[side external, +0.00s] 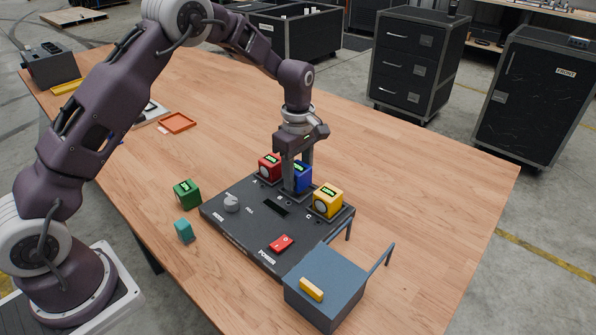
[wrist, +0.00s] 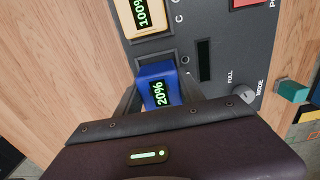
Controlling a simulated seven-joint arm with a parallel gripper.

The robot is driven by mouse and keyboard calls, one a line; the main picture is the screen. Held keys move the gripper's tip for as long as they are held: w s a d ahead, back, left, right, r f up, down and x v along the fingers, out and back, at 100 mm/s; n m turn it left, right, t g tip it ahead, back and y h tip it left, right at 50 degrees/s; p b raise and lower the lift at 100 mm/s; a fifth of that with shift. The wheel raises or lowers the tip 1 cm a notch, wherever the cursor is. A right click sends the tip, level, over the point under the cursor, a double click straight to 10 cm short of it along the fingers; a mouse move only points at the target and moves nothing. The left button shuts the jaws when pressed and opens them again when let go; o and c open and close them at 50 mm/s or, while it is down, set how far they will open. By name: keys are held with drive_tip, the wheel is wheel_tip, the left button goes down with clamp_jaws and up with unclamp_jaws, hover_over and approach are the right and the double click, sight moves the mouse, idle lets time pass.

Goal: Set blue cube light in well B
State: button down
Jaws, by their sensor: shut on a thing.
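The blue cube (side external: 302,176) has a green lit display, which reads 20% in the wrist view (wrist: 158,72). It is at well B, the middle well of the dark panel (side external: 236,222). My gripper (side external: 298,181) points down and is shut on the blue cube, with a finger on either side. Part of the well's frame shows around the cube, but I cannot tell whether the cube sits fully down. The red cube (side external: 268,167) is at well A. The yellow cube (side external: 328,201), reading 100% in the wrist view (wrist: 148,12), is at well C.
A green cube (side external: 187,194) and a teal block (side external: 184,230) lie left of the panel. The panel carries a grey knob (side external: 231,202) and a red power switch (side external: 281,243). The table beyond the panel is clear.

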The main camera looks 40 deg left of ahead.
drive_tip(key=shift+f, duration=0.15)
drive_tip(key=shift+f, duration=0.75)
drive_tip(key=shift+c, duration=1.2)
unclamp_jaws()
drive_tip(key=shift+r, duration=4.55)
